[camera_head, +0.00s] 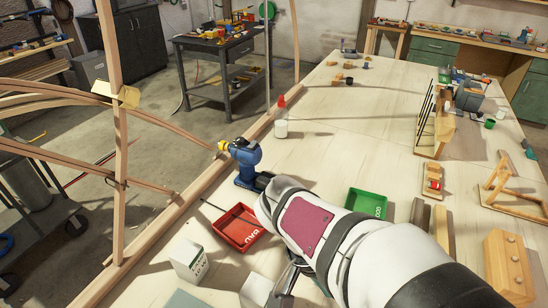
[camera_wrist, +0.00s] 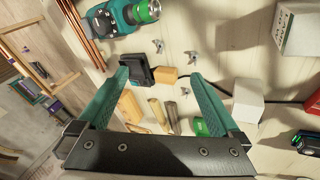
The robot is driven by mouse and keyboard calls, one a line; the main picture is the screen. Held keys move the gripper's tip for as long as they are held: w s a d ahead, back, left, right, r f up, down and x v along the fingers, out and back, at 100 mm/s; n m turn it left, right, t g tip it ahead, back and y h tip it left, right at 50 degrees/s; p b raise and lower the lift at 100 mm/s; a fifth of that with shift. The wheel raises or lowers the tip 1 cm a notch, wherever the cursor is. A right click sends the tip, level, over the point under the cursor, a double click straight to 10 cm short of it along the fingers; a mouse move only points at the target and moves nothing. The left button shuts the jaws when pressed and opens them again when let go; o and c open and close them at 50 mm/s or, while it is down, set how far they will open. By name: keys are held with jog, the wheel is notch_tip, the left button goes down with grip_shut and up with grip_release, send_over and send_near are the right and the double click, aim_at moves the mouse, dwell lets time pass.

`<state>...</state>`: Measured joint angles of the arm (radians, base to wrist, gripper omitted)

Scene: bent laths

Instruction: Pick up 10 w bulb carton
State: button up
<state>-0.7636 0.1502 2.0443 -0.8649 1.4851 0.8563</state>
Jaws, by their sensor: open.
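A white carton with small green print (camera_head: 188,261) stands on the bench at the lower left of the head view; I take it for the bulb carton. A second, plain white box (camera_head: 257,291) stands to its right, partly cut off by the frame. In the wrist view a plain white box (camera_wrist: 247,103) lies right of my gripper (camera_wrist: 158,78), and a pale box with small marks (camera_wrist: 298,30) is at the upper right. I cannot tell which matches the printed carton. My gripper is open, with nothing held between its fingers. In the head view my arm mostly hides it.
A red tray (camera_head: 237,229), a blue drill (camera_head: 244,160) and a green tray (camera_head: 366,204) lie around my arm. The wrist view shows a black block (camera_wrist: 136,72), a small wooden block (camera_wrist: 164,76), a teal tool (camera_wrist: 122,17) and several wing nuts.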

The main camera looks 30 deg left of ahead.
jog(key=w+a+f+n+t+h, duration=0.1)
jog(key=a+t, duration=0.1)
jog(key=a, duration=0.4)
jog(key=w+a+f+t, duration=0.1)
jog(key=a+f+t, duration=0.1)
jog(key=a, duration=0.4)
jog(key=n+t+y, duration=0.3)
jog(key=t+y, duration=0.4)
jog(key=t, duration=0.1)
send_near(180, 267)
jog(key=x, duration=1.3)
jog(key=shift+w+f, duration=0.15)
jog(key=shift+w, duration=0.1)
jog(key=c, duration=1.3)
jog(key=shift+o, duration=0.2)
